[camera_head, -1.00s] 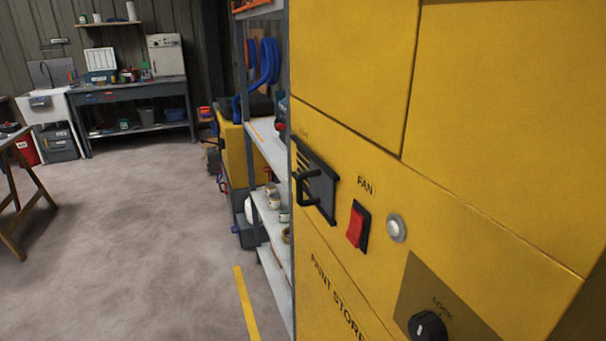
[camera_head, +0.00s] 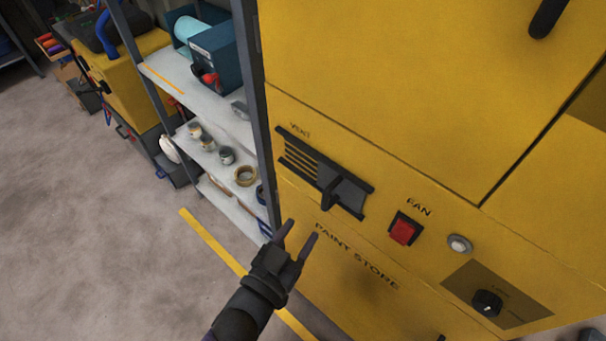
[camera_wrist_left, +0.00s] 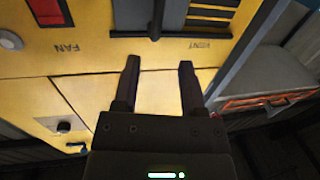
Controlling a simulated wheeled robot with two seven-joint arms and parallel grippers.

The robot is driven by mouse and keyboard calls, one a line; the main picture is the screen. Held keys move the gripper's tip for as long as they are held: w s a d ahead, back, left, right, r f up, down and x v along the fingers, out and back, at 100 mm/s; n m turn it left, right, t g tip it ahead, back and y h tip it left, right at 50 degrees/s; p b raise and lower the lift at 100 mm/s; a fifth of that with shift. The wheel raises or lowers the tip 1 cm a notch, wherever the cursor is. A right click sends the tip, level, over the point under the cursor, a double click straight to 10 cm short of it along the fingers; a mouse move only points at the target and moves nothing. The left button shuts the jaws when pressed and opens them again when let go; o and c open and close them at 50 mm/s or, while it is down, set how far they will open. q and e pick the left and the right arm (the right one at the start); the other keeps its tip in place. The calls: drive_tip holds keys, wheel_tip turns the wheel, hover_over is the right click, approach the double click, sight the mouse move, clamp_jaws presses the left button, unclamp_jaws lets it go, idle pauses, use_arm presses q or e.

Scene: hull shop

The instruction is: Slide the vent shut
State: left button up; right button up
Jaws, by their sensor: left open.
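The vent (camera_head: 324,172) is a dark slotted panel between two dark rails on the yellow paint store cabinet (camera_head: 400,150). Yellow slots show on its left part, and a dark plate covers its right part. A black upright handle (camera_head: 329,194) stands out near the middle. The vent also shows upside down at the top of the left wrist view, with its handle (camera_wrist_left: 157,20) and bare slots (camera_wrist_left: 208,15). My left gripper (camera_head: 301,229) is open and empty, below and a little left of the handle, apart from it. My right gripper is not in view.
Right of the vent are a red fan switch (camera_head: 403,231), a round button (camera_head: 460,244) and a black lock knob (camera_head: 488,302). A grey shelf rack (camera_head: 205,103) with cans and tape stands close at the left. Open floor (camera_head: 110,240) lies further left.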

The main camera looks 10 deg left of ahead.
sight(323, 201)
use_arm(q)
drive_tip(key=x, duration=0.9)
drive_tip(key=shift+d+f, duration=0.2)
drive_tip(key=shift+d, duration=0.1)
clamp_jaws()
drive_tip(key=shift+a, duration=0.1)
idle(0.7)
